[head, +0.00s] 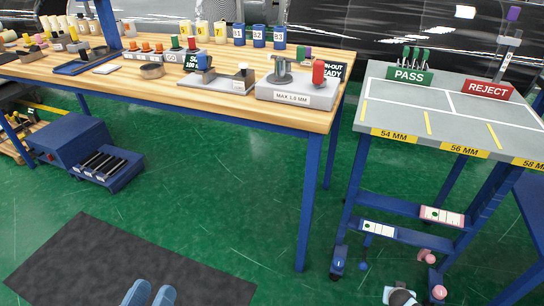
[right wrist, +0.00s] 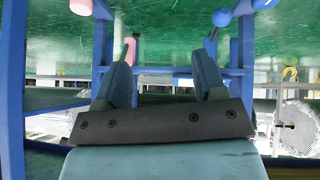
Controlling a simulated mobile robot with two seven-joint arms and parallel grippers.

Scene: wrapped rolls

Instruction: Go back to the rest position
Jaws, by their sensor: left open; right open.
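My left gripper (head: 149,292) shows at the bottom edge of the head view, as two blue fingertips with a gap between them. It is open and empty, seen over the dark floor mat (head: 120,262). My right gripper (right wrist: 164,72) shows in the right wrist view, its two blue padded fingers spread apart with nothing between them. Blue posts and a pink round part stand beyond those fingers. In the head view I cannot clearly make out the right gripper.
A wooden workbench (head: 230,105) with a gauge block (head: 297,92), bins and several small parts stands at the back left. A grey sorting table (head: 440,110) with PASS (head: 409,76) and REJECT (head: 487,90) signs stands at the right. Green floor (head: 215,195) between them is open.

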